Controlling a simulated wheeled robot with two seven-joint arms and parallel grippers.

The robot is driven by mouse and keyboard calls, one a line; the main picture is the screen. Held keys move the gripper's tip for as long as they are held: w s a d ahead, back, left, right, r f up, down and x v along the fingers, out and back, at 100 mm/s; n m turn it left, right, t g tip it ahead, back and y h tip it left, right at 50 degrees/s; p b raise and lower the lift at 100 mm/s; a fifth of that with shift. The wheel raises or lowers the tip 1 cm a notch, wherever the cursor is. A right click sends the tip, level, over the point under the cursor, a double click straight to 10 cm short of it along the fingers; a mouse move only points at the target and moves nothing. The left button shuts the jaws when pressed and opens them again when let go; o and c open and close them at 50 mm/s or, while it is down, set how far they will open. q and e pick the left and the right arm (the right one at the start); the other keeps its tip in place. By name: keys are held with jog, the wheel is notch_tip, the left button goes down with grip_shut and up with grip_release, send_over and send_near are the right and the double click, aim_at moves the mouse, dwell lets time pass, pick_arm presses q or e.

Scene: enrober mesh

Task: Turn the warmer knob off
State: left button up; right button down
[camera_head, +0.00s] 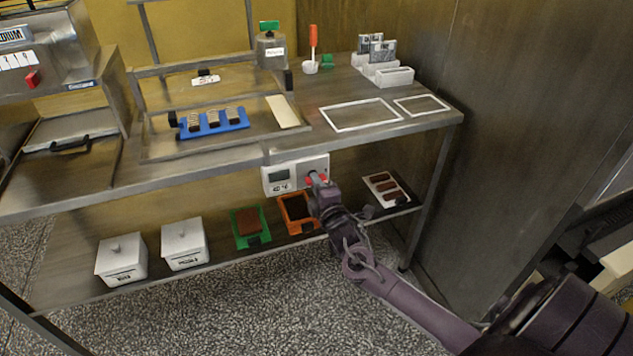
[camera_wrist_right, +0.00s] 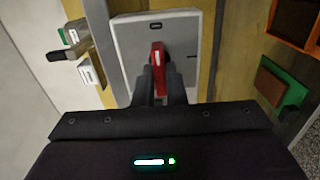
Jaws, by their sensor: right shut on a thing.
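The warmer's white control box (camera_head: 279,183) hangs under the front edge of the counter in the head view, with a small display on its left part. Its red knob (camera_head: 310,178) is on the right part, mostly covered by my right gripper (camera_head: 318,179). In the right wrist view the red knob (camera_wrist_right: 158,57) stands out from the panel (camera_wrist_right: 133,39), and the fingertips of my right gripper (camera_wrist_right: 161,75) are closed around its near end. My left gripper is not in view.
The lower shelf holds two white lidded boxes (camera_head: 183,244), a green tray (camera_head: 249,227), an orange tray (camera_head: 295,213) and a white card with brown bars (camera_head: 386,188). The counter (camera_head: 220,150) above carries a blue tray (camera_head: 214,122). A metal wall (camera_head: 510,130) stands at right.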

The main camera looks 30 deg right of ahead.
dwell(0.5)
jog(key=c, duration=1.5)
grip_release()
jog(key=v, duration=0.7)
jog(key=shift+s+a, duration=0.1)
jog(key=shift+s, duration=0.3)
